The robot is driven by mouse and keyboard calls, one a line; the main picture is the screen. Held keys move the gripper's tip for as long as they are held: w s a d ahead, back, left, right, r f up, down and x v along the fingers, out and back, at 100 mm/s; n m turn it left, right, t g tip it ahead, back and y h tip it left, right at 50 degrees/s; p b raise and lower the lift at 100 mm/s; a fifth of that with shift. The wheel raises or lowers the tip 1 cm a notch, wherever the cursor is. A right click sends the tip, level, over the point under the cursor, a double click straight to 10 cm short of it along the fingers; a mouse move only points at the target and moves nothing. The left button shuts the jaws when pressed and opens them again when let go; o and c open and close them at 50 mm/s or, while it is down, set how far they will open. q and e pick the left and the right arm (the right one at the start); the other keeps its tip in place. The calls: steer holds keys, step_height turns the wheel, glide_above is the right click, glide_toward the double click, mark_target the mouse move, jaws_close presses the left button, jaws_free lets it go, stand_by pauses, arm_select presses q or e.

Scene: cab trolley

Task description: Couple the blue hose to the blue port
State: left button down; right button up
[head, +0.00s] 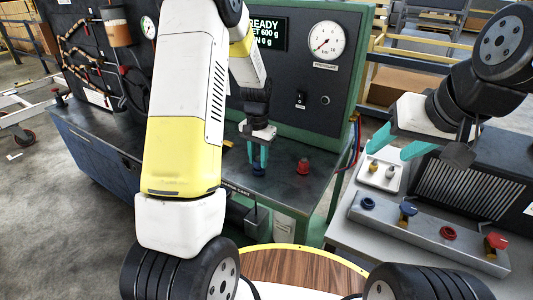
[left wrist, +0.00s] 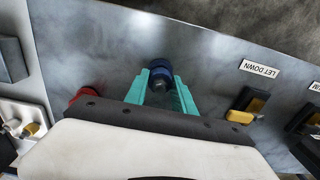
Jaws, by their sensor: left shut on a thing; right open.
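My left gripper (head: 258,157) points down over the dark bench top, with its teal fingers shut on a blue round fitting (head: 259,171). In the left wrist view the blue fitting (left wrist: 160,70) shows between the fingertips (left wrist: 162,80), with a dark centre. I cannot tell whether it is the hose end or a port; no hose is visible on it. On the grey strip at the right are a blue ring (head: 368,204) and a blue-topped brass fitting (head: 408,210). My right gripper (head: 393,146) is open and empty above the side table.
A red fitting (head: 303,167) stands on the bench right of my left gripper. The strip also bears a red ring (head: 448,233) and a red-topped fitting (head: 496,241). Red and blue hoses (head: 354,140) hang at the bench's right end.

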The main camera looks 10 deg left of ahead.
mark_target(258, 155)
arm_select(q)
steer(key=shift+r, duration=2.4)
